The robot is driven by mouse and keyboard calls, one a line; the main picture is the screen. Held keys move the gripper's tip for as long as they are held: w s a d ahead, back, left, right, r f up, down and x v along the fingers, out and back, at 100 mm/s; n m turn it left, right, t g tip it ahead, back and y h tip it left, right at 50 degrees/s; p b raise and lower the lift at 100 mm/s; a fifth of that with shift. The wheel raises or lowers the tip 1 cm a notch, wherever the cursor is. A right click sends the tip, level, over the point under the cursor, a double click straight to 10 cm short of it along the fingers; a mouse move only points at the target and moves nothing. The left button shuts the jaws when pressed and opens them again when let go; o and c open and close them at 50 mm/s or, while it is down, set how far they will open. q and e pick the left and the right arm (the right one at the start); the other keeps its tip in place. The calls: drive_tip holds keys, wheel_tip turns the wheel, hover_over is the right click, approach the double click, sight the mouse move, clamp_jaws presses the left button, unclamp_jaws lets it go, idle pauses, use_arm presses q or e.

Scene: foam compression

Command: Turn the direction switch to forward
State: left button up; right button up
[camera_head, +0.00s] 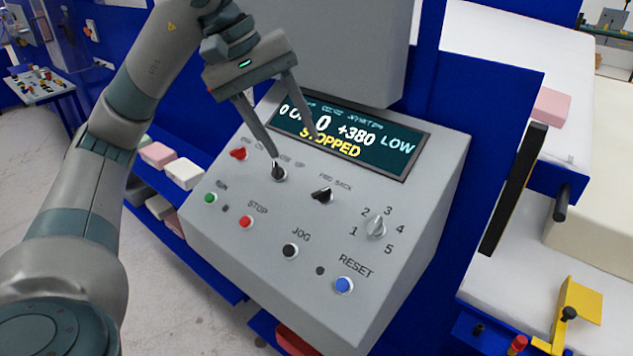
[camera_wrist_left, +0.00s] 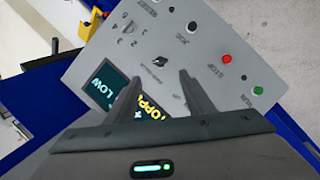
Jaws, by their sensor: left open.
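The direction switch (camera_head: 322,195) is a small black knob on the sloped grey panel, under a label that looks like FWD BACK. I cannot tell for sure which side it points to. It also shows in the left wrist view (camera_wrist_left: 160,62), ahead of and between the fingertips. My left gripper (camera_head: 296,146) is open and empty above the panel, with its fingers spread in front of the display. The same fingers show in the wrist view (camera_wrist_left: 160,77). One fingertip appears close to another black knob (camera_head: 279,173). My right gripper is not in view.
The display (camera_head: 345,140) reads STOPPED, +380 and LOW. Nearby are a red knob (camera_head: 238,154), a numbered grey dial (camera_head: 376,228), and green (camera_head: 211,198), red (camera_head: 246,222), black (camera_head: 290,251) and blue (camera_head: 344,285) buttons. A grey housing (camera_head: 330,45) rises behind the display.

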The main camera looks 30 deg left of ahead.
sight(320, 191)
use_arm(q)
drive_tip(key=p+x, duration=0.2)
drive_tip(key=x, duration=1)
drive_tip(key=shift+r+p, duration=0.1)
drive_tip(key=shift+p, duration=0.25)
drive_tip(key=shift+c, duration=0.2)
drive_tip(key=c, duration=1)
